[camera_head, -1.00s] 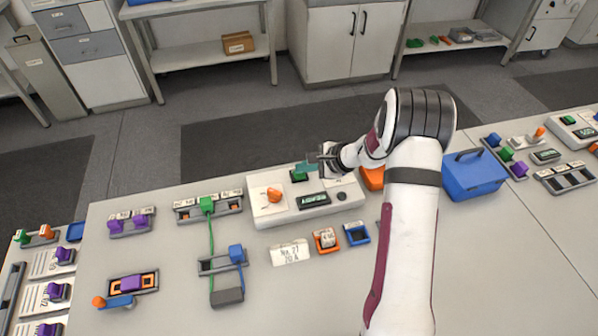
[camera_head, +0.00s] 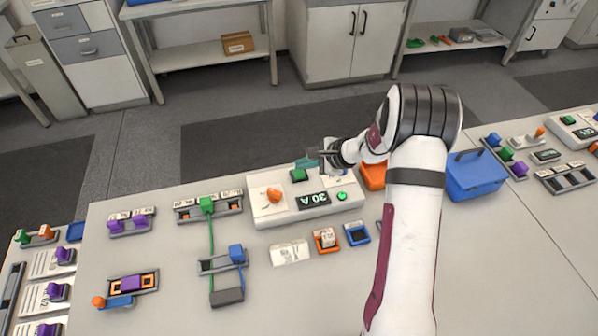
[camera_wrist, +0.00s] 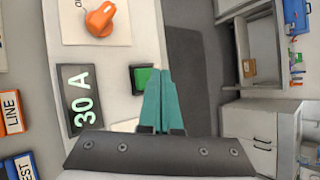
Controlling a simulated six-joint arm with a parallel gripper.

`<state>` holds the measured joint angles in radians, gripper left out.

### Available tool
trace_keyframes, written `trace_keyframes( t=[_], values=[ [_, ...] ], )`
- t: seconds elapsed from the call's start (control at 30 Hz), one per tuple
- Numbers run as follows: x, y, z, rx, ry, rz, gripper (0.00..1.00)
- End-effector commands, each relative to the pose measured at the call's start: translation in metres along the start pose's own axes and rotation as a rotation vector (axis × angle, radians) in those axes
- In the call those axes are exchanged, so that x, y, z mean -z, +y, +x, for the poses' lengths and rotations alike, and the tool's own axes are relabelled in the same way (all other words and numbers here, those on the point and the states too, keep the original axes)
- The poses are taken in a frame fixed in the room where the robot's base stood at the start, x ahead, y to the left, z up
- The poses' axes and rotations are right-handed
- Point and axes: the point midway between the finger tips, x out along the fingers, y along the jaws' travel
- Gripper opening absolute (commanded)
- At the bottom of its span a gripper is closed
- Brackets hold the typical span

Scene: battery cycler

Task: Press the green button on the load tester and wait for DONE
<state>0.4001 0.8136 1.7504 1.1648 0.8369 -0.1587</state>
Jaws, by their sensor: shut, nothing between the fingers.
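The load tester (camera_head: 262,212) is a white box on the table. Its green button (camera_head: 299,175) sits in a dark frame on the top and also shows in the wrist view (camera_wrist: 143,77). Its display (camera_head: 314,200) reads 30 A, clearer in the wrist view (camera_wrist: 81,97). A round lamp (camera_head: 341,196) on it is lit green. An orange knob (camera_head: 273,195) is to the left. My gripper (camera_head: 304,163) is shut and empty, its teal fingertips just above the button and partly overlapping its edge in the wrist view (camera_wrist: 159,78). They appear clear of it.
Racks with coloured plugs and a green cable (camera_head: 211,236) lie left.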

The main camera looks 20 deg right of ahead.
Motion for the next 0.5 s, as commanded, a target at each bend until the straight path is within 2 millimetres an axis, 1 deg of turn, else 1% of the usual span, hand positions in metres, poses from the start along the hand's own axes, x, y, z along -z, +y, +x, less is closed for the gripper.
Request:
trace_keyframes(
  t=[0.27, 0.5],
  values=[
    [-0.002, -0.002, -0.002, 0.001, 0.000, 0.000, 0.00],
    [-0.013, -0.014, -0.018, 0.002, 0.000, -0.001, 0.00]
  ],
)
